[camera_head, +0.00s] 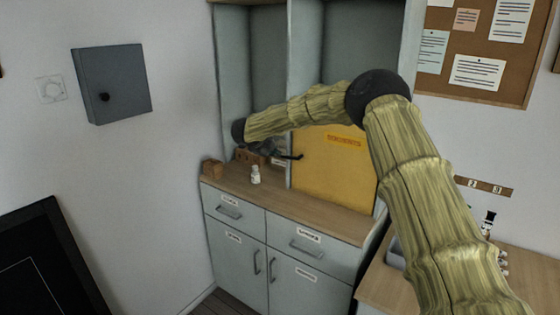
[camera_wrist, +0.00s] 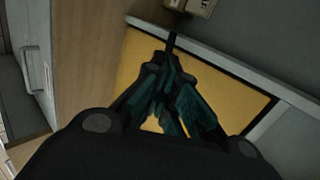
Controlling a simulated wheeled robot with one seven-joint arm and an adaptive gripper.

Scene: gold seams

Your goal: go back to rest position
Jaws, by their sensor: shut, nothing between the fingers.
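My gripper (camera_head: 292,157) shows small and dark at the end of my arm in the head view, in front of the yellow panel's left edge and above the wooden counter (camera_head: 318,203). In the wrist view my gripper (camera_wrist: 171,45) has its dark green fingers together, with nothing between them. The yellow panel (camera_wrist: 137,62) lies behind the fingers there. My arm reaches in from the right, bends at a black joint and hides part of the cabinet.
The yellow panel (camera_head: 335,170) stands upright at the back. A second wooden table (camera_head: 385,287) is at right. A grey wall box (camera_head: 112,84) hangs at left.

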